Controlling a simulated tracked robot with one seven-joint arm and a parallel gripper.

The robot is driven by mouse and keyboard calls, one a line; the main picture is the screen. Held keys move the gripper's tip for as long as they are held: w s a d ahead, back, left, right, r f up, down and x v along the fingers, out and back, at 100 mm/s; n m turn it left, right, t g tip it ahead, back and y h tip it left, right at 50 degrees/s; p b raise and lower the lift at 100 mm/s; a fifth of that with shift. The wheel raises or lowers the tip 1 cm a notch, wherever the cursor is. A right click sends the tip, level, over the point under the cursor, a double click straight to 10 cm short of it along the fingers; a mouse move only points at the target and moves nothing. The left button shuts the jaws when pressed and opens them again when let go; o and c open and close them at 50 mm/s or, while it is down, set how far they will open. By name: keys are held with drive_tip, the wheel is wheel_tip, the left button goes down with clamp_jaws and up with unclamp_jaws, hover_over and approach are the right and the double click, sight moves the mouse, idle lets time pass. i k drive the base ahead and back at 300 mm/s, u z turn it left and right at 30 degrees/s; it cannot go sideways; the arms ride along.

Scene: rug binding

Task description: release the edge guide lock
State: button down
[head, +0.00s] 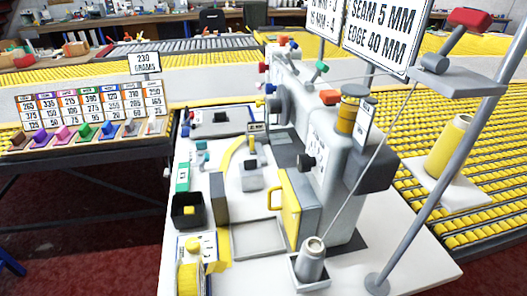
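A grey and white binding machine (343,160) stands on a white worktable (410,262). On the table left of it is a curved yellow strip (231,157), with a grey block bearing a black knob (251,165) beside it. These look like part of the edge guide area, but I cannot tell which part is the lock or whether it is locked. A dark grey block (219,197) stands just left of that knob. A panel with a yellow handle (291,206) is on the machine's near side. My gripper is not in view.
A black bin (187,210) and a yellow roll (190,278) line the table's left edge. A thread cone (312,262) and a slanted grey pole (440,165) stand at the right front. Yellow roller conveyors (440,195) lie behind. Red floor (80,225) is open at left.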

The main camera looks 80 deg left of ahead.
sight(202, 166)
drive_tip(key=i, duration=1)
drive_tip(key=u, duration=2.3)
drive_tip(key=k, duration=0.55)
drive_tip(key=u, duration=0.25)
drive_tip(key=i, duration=0.5)
drive_tip(key=z, duration=0.05)
